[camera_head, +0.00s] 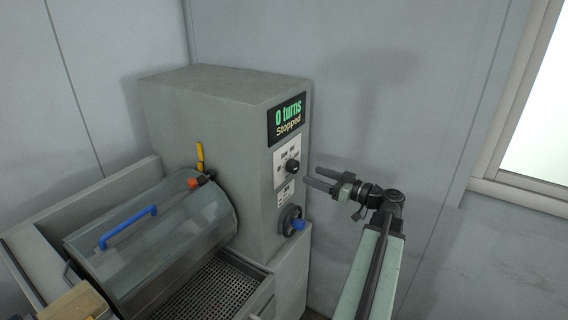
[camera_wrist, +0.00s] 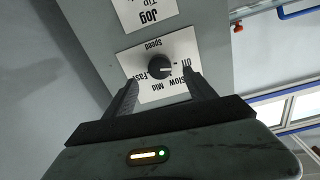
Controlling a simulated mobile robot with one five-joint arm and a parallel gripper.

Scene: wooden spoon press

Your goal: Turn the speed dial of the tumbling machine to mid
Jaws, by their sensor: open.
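The tumbling machine (camera_head: 210,95) is a grey cabinet with a screen (camera_head: 287,119) reading "0 turns" and "Stopped". Its black round speed dial (camera_head: 292,167) is on a white plate below the screen. In the wrist view the dial (camera_wrist: 160,67) is near the middle, ringed by the labels Off, Slow, Mid and Fast. Its white mark appears to point right, toward Off. My gripper (camera_head: 312,176) is open and empty, just right of the dial. In the wrist view the fingertips (camera_wrist: 160,78) are on either side below the dial, apart from it.
A second plate (camera_head: 286,193), marked Jog in the wrist view, and a blue-knobbed handwheel (camera_head: 292,221) are below the dial. A clear drum with a blue handle (camera_head: 128,227) is to the left. A yellow lever (camera_head: 200,157) stands beside the cabinet. The wall is behind my arm.

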